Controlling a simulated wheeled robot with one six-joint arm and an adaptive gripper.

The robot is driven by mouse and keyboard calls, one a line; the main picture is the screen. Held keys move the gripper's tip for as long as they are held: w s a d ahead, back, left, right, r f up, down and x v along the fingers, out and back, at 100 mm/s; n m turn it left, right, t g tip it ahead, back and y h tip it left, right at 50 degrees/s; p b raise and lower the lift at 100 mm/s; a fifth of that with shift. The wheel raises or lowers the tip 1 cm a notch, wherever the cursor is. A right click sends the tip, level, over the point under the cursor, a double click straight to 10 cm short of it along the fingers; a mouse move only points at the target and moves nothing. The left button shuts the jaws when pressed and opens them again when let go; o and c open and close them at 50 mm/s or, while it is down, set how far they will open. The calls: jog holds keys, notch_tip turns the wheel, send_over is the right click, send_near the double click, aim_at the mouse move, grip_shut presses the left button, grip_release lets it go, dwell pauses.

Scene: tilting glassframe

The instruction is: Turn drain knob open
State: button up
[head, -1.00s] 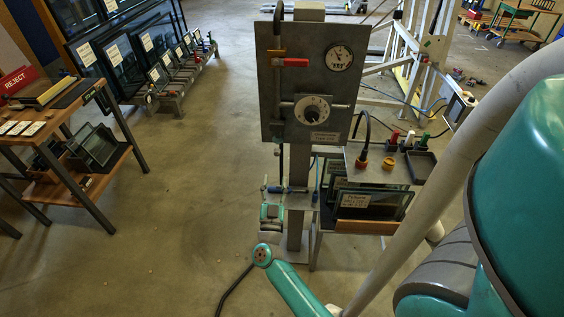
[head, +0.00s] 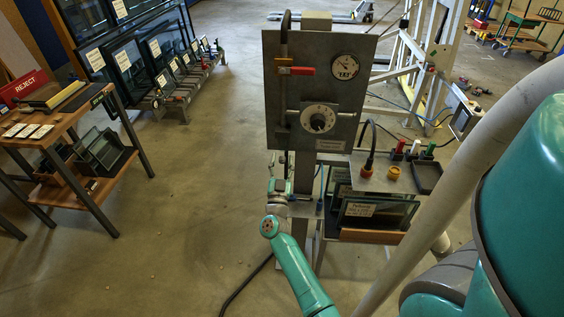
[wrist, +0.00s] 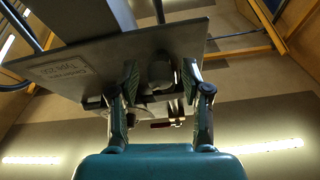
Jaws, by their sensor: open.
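The upright grey panel (head: 350,85) carries a round white dial with a black knob (head: 319,121) at its middle and a red lever (head: 296,71) above. I cannot read which one is marked as the drain. My gripper (head: 279,187) is low in front of the panel's stand, below the panel's lower left edge, and its fingers are small there. In the wrist view my gripper (wrist: 160,80) is open and points up at the panel from below. A dark round knob (wrist: 160,72) appears between its two fingers, apart from both. The red lever (wrist: 160,125) shows lower down.
A pressure gauge (head: 344,67) is at the panel's upper right. A grey shelf (head: 385,178) with coloured connectors and a cable stands right of the post. A wooden reject bench (head: 75,130) is at the left. The floor between is clear.

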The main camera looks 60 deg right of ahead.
jog(key=shift+c, duration=0.3)
grip_shut()
jog(key=shift+m, duration=0.3)
jog(key=m+g, duration=0.2)
jog(key=m, duration=0.1)
jog(key=shift+m+h, duration=0.3)
jog(key=shift+m, duration=0.1)
jog(key=shift+m+g, duration=0.75)
jog(key=shift+m, duration=0.75)
jog(key=shift+m+g, duration=0.75)
jog(key=shift+m, duration=0.75)
